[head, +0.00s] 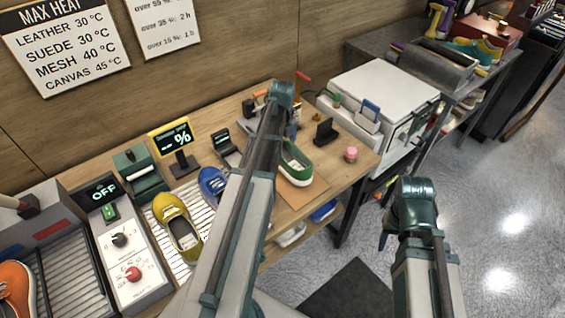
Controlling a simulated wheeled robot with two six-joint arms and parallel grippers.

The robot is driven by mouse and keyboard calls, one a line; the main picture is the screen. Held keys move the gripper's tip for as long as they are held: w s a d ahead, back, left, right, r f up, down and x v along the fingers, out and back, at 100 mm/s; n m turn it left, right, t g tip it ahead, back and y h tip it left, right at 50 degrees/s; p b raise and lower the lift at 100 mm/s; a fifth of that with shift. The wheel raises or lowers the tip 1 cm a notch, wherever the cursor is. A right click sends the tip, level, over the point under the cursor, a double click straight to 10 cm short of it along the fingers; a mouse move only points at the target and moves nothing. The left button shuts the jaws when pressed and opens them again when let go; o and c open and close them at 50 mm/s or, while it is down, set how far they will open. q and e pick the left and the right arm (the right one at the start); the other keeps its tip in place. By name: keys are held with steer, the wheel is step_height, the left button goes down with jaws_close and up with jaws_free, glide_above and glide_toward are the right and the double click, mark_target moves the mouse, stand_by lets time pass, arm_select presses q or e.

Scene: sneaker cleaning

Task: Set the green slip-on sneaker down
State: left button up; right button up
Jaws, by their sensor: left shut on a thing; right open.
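The green slip-on sneaker (296,163), with a white sole, is over a brown mat (305,192) near the bench's right end. Its left side is hidden behind my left arm. Whether its sole touches the mat I cannot tell. My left gripper (284,138) is at the sneaker and shut on it, with its fingers mostly hidden by the arm. My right gripper (385,239) is open and empty, off to the right over the floor, partly hidden by its own wrist.
On the wooden bench (338,173) are a yellow sneaker (177,228) and a blue sneaker (211,186) on a rack, a percent display (173,139) and a control box (128,262). A black holder (325,133) and a pink-topped jar (351,154) stand near the mat. A white machine (385,88) is beyond.

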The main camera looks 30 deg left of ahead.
mark_target(283, 151)
arm_select(q)
steer(key=shift+f, duration=0.2)
step_height(283, 151, down, 4)
steer(key=b, duration=0.3)
steer(key=shift+b, duration=0.4)
steer(key=shift+r, duration=0.2)
steer(key=shift+f, duration=0.1)
steer(key=o, duration=1.4)
